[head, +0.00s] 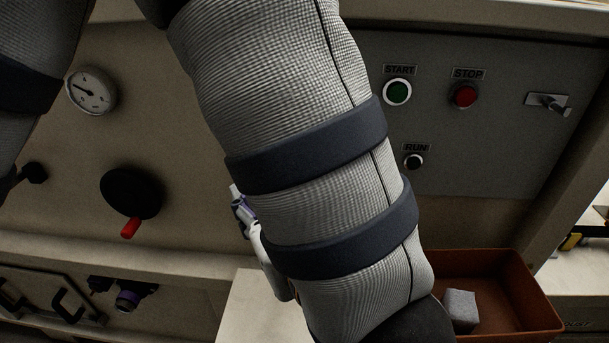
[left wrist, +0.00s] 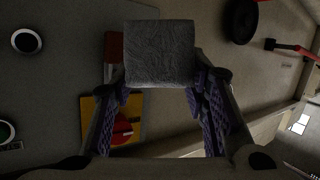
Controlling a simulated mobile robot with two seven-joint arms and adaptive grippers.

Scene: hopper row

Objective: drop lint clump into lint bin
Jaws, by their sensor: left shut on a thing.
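In the left wrist view my left gripper (left wrist: 160,82) is shut on a grey, rough, block-shaped lint clump (left wrist: 160,52), its purple-padded fingers on either side of it. The machine front is behind the clump. In the head view a large banded arm of mine hides the middle, and the held clump cannot be made out there. A small purple and white part shows at that arm's left edge. An orange-brown open bin (head: 527,298) stands at the lower right. A pale grey block (head: 460,308) shows inside its outline, partly behind the arm.
The machine front carries a gauge (head: 91,91), a black handwheel (head: 131,193) with a red grip, START (head: 397,91), STOP (head: 464,96) and RUN (head: 413,161) buttons, and a metal latch (head: 548,103). A red stop button (left wrist: 122,127) on yellow shows near my left fingers.

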